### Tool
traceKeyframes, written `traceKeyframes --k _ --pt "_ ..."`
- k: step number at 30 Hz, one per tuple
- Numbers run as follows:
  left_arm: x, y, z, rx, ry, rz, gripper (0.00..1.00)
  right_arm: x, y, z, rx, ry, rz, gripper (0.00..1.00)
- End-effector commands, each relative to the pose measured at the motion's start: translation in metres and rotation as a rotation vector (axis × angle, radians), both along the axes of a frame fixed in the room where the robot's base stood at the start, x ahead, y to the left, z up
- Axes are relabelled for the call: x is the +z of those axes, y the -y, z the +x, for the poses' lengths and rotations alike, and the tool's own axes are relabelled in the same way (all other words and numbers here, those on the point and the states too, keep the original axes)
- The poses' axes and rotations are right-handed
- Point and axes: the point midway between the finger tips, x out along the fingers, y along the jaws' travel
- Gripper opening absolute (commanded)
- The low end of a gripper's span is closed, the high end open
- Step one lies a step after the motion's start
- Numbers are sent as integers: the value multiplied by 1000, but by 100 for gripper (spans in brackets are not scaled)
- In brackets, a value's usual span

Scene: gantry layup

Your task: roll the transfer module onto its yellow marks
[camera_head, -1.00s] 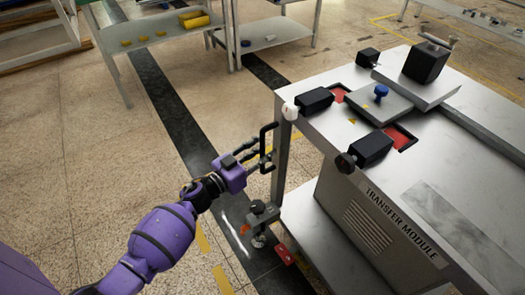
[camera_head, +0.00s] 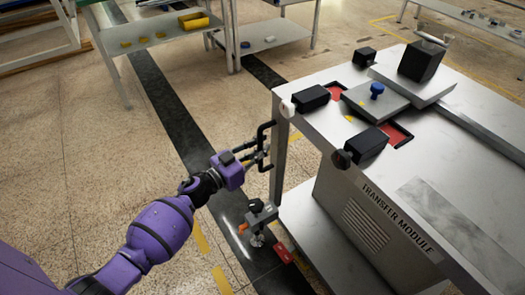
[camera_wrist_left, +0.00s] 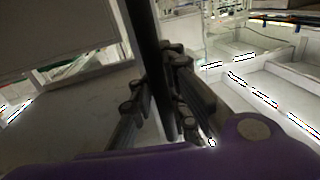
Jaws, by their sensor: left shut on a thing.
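The transfer module (camera_head: 385,215) is a grey metal cart with a flat top, on the right of the head view, its name printed on its front panel. A black bar handle (camera_head: 262,147) stands out from its left end. My left gripper (camera_head: 258,158) is shut on this handle; in the left wrist view the dark bar (camera_wrist_left: 150,50) runs between the fingers (camera_wrist_left: 165,100). Yellow floor marks (camera_head: 201,237) lie by the dark floor strip, left of the module's near leg; another mark (camera_head: 222,279) lies lower. My right gripper is not in view.
A floor clamp with a black knob (camera_head: 256,206) and a red pedal (camera_head: 284,252) stands by the module's near left corner. A grey table (camera_head: 160,35) with yellow pieces stands at the back left. The floor (camera_head: 90,150) left of my arm is clear.

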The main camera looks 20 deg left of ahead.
Motion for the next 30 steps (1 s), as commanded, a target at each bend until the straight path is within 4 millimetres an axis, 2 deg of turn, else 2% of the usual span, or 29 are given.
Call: traceKeyframes --k 1,8,15,21,30 --pt "4 -31 17 44 2 12 0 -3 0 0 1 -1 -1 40" --pt "1 -86 59 48 0 12 0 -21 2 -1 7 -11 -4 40" --pt "-3 -140 98 47 -4 10 0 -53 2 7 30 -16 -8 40" --pt "-5 -169 120 40 -7 10 0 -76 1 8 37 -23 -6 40" --pt "-2 -184 133 36 -8 9 0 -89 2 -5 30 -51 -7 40"
